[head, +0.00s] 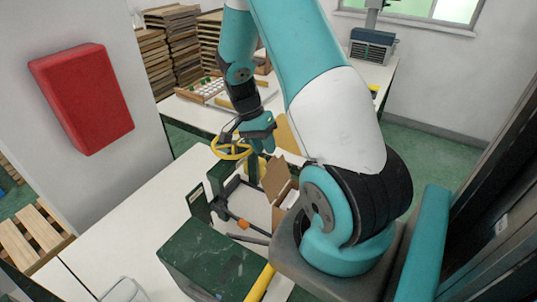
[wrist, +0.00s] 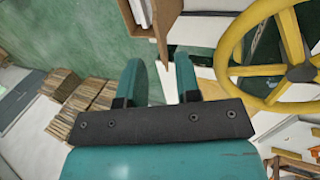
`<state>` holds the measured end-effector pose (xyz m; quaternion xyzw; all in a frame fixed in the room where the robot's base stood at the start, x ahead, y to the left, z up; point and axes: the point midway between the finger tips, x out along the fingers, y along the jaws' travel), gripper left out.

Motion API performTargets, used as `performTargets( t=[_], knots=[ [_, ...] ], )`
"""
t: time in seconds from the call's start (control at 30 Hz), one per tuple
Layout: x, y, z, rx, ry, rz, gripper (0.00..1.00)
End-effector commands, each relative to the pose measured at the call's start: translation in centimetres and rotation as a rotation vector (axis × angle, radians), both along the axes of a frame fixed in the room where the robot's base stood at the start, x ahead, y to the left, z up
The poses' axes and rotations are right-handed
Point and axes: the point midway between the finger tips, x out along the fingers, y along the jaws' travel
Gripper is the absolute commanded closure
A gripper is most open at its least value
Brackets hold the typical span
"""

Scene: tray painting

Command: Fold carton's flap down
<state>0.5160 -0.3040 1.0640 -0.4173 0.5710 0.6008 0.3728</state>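The carton (head: 282,210) is brown cardboard and stands in the head view just left of my arm's base, partly hidden. A brown flap (head: 275,178) sticks up from it. My gripper (wrist: 160,78) shows in the wrist view with its two teal fingers apart and nothing between them. In the head view the end of my arm (head: 258,124) is above and beyond the carton, close to the yellow handwheel, and its fingertips are hard to make out. The gripper is apart from the flap.
The yellow handwheel (head: 230,150) stands by my gripper; it fills the right of the wrist view (wrist: 300,72). A dark green box (head: 213,258) sits at the near table edge. The white table (head: 130,215) is mostly clear at left. Stacked boards (head: 180,35) stand at back.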

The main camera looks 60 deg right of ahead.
Motion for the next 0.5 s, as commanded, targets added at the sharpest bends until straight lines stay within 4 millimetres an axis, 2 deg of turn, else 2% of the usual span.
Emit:
performTargets(
  t=[0.2,0.5],
  knots=[
    [-1.3,0.0,-3.0,0.001,0.003,0.001,0.69],
    [-1.6,0.0,-4.1,0.000,-0.001,0.002,0.69]
  ],
)
